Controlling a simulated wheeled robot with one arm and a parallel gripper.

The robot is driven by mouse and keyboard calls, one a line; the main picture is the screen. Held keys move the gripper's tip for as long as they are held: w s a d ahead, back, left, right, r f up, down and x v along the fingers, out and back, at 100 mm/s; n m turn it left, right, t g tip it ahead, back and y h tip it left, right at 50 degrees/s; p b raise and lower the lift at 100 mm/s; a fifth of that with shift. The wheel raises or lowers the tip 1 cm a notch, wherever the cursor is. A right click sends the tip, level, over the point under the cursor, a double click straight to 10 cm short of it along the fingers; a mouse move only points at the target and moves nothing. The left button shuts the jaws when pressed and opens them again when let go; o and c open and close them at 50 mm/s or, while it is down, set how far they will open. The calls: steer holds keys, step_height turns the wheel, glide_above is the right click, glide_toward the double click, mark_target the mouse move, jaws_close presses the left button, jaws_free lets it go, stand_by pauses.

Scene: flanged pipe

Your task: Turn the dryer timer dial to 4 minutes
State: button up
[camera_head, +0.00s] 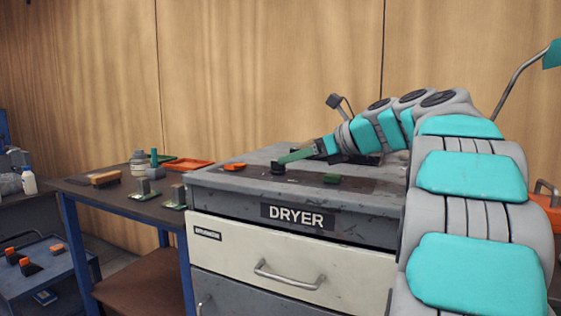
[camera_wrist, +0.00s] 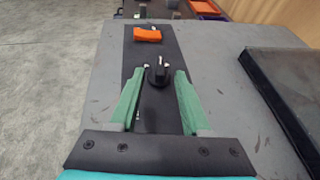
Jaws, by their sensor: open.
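The dryer (camera_head: 295,215) is a grey-topped cabinet with a DRYER label on its front. Its timer dial is a small black knob (camera_wrist: 158,75) with a light pointer mark, set on a dark strip on the top. The knob also shows in the head view (camera_head: 278,168). My gripper (camera_wrist: 160,80) is open, with one green finger on each side of the knob. Small gaps seem to show between fingers and knob; I cannot tell whether either touches. The scale marks around the dial are too small to read.
An orange block (camera_wrist: 147,34) lies on the dark strip beyond the knob. A dark raised panel (camera_wrist: 288,90) is on the right in the wrist view. A side table (camera_head: 120,205) with a brush and bottle stands left.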

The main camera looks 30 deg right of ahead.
mark_target(278, 167)
steer(key=shift+x, duration=2.15)
jaws_close()
